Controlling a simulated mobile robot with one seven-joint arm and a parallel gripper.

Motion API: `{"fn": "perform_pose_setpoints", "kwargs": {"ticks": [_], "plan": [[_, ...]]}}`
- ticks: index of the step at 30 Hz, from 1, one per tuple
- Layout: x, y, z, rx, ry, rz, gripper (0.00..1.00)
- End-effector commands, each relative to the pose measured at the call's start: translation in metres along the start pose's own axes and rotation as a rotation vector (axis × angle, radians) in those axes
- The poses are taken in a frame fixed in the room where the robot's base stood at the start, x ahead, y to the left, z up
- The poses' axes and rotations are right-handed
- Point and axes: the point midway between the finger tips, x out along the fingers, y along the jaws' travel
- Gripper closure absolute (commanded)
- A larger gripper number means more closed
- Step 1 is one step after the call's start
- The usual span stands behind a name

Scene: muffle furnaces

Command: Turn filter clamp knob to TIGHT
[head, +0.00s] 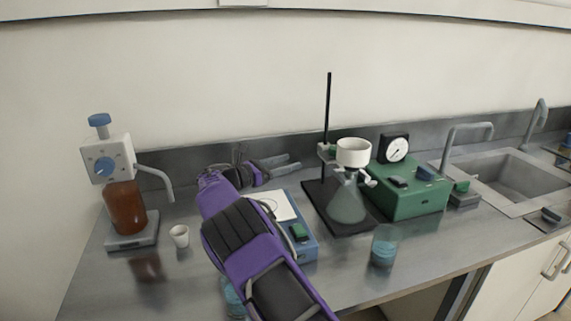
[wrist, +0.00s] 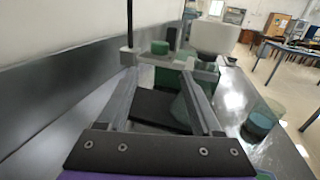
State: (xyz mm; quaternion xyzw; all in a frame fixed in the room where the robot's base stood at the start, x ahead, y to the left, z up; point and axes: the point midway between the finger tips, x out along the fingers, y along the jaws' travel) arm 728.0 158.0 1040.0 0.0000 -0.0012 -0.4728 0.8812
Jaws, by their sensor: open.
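A green clamp knob (wrist: 160,47) sits between the black rod (wrist: 130,20) and the white filter funnel (wrist: 213,37) in the wrist view. In the head view the clamp (head: 325,151) is on the stand rod (head: 328,105), left of the white funnel (head: 353,152). A conical flask (head: 347,202) is under the funnel on a black base (head: 318,195). My gripper (head: 294,163) is open, its fingers pointing at the clamp from the left. In the wrist view my gripper (wrist: 160,70) has nothing between its fingers; the knob appears beyond the tips. The knob's marking is not readable.
A green box (head: 412,195) with a gauge (head: 396,148) stands right of the flask. A beaker (head: 384,245) is in front. A blue-edged device (head: 310,251) lies below my arm. An amber bottle (head: 126,207) and a white cup (head: 179,236) stand left.

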Motion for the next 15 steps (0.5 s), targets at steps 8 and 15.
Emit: {"fn": "perform_pose_setpoints", "kwargs": {"ticks": [8, 15], "plan": [[-0.002, 0.0, 0.0, 0.0, 0.0, 0.0, 0.33], [0.012, -0.01, 0.005, 0.001, -0.016, 0.01, 0.33]]}}
